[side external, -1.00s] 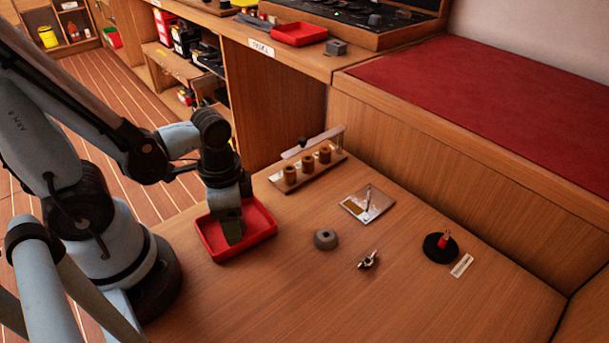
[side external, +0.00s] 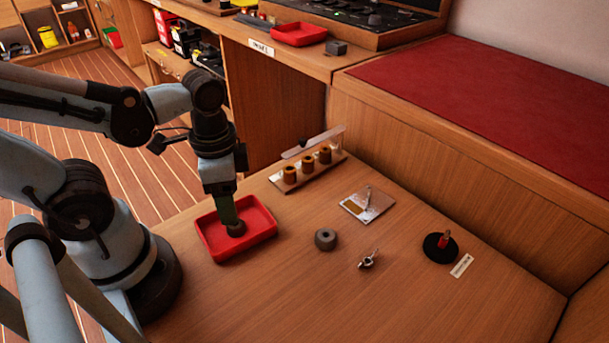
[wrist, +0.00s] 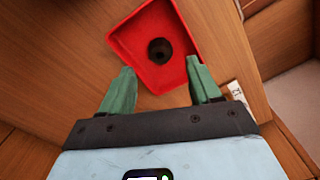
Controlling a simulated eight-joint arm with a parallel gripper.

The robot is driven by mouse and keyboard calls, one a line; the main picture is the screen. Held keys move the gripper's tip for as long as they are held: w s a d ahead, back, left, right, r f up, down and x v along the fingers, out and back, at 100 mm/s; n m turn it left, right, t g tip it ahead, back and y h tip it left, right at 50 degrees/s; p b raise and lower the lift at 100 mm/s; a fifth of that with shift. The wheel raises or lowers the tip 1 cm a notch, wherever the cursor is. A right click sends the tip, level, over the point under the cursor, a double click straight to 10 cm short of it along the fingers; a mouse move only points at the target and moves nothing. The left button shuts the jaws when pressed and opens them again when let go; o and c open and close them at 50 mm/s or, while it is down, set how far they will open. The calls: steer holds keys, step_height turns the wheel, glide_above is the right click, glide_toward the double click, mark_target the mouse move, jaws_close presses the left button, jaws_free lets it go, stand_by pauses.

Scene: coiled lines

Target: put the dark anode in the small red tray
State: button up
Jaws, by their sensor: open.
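The small red tray (side external: 262,228) sits on the wooden bench beside my arm. The dark anode (side external: 236,229), a dark round piece with a hole, lies inside it on the tray floor. In the wrist view the dark anode (wrist: 160,51) lies within the walls of the red tray (wrist: 180,80). My gripper (side external: 227,212) is above the tray; in the wrist view its green fingers (wrist: 160,82) are spread wide with nothing between them. In the side view the fingers partly hide the tray and the anode's upper edge.
A grey ring (side external: 326,239) and a small metal fitting (side external: 368,260) lie right of the tray. A rack with brown cylinders (side external: 307,167), a metal plate (side external: 367,205) and a black round base (side external: 440,248) stand further off. The bench front is clear.

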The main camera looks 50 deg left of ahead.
steer(key=shift+r, duration=3.15)
steer(key=w+r+n+t, duration=0.1)
steer(key=w+n+t, duration=0.4)
steer(key=w+t, duration=0.2)
steer(key=w+a, duration=0.1)
steer(key=w, duration=0.1)
steer(key=shift+w+n, duration=0.3)
steer(key=shift+w, duration=0.05)
